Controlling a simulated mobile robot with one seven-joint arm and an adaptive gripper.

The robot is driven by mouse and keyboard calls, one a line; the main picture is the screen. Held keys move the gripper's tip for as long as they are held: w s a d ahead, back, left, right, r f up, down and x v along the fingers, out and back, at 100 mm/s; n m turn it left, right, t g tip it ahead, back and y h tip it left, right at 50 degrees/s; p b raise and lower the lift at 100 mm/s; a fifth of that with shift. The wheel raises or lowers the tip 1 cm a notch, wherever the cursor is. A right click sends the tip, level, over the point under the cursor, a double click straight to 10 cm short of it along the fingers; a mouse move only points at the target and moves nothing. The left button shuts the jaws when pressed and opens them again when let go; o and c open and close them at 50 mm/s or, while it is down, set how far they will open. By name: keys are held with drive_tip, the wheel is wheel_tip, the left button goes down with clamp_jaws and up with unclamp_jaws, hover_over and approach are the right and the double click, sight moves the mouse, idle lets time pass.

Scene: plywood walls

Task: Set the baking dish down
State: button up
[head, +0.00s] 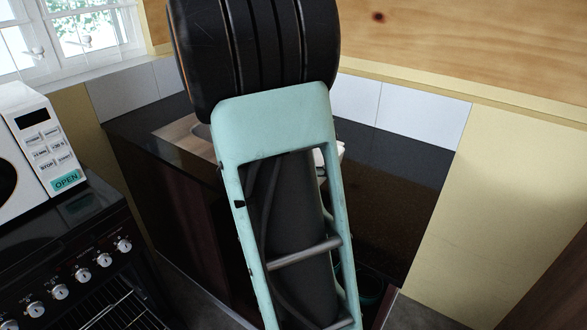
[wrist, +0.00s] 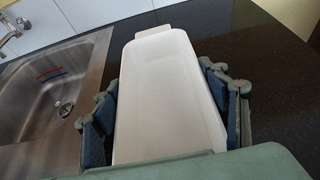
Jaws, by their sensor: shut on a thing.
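The baking dish (wrist: 168,95) is white and oblong, with a tab handle at its far end, in the middle of the wrist view. My gripper (wrist: 165,112) is shut on it, with one blue-padded finger against each long side. The dish looks empty. It appears over the dark countertop (wrist: 262,60), to the right of the sink; I cannot tell whether it touches the counter. In the head view my own arm hides the gripper and most of the dish; only a small white part (head: 341,148) shows at the arm's right edge.
The steel sink (wrist: 55,90) with a tap (wrist: 12,30) lies left of the dish. Dark counter (head: 405,150) is bare to the right, up to the tiled wall. A white microwave (head: 30,150) and a stove (head: 85,265) stand at the left.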

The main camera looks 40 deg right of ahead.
drive_tip(key=shift+w+d+f, duration=0.25)
drive_tip(key=shift+d+f, duration=0.65)
drive_tip(key=shift+f, duration=0.05)
drive_tip(key=f, duration=0.2)
drive_tip(key=f+b, duration=0.1)
drive_tip(key=shift+w+d+f, duration=0.1)
drive_tip(key=shift+d+f, duration=0.05)
drive_tip(key=shift+d, duration=0.15)
drive_tip(key=shift+f, duration=0.25)
drive_tip(key=shift+f, duration=0.25)
drive_tip(key=o, duration=1.6)
drive_tip(key=shift+c, duration=0.2)
drive_tip(key=shift+r, duration=0.2)
drive_tip(key=shift+a+r, duration=0.15)
drive_tip(key=shift+a, duration=0.05)
drive_tip(key=p+v, duration=0.1)
drive_tip(key=v, duration=1)
drive_tip(key=shift+a, duration=0.35)
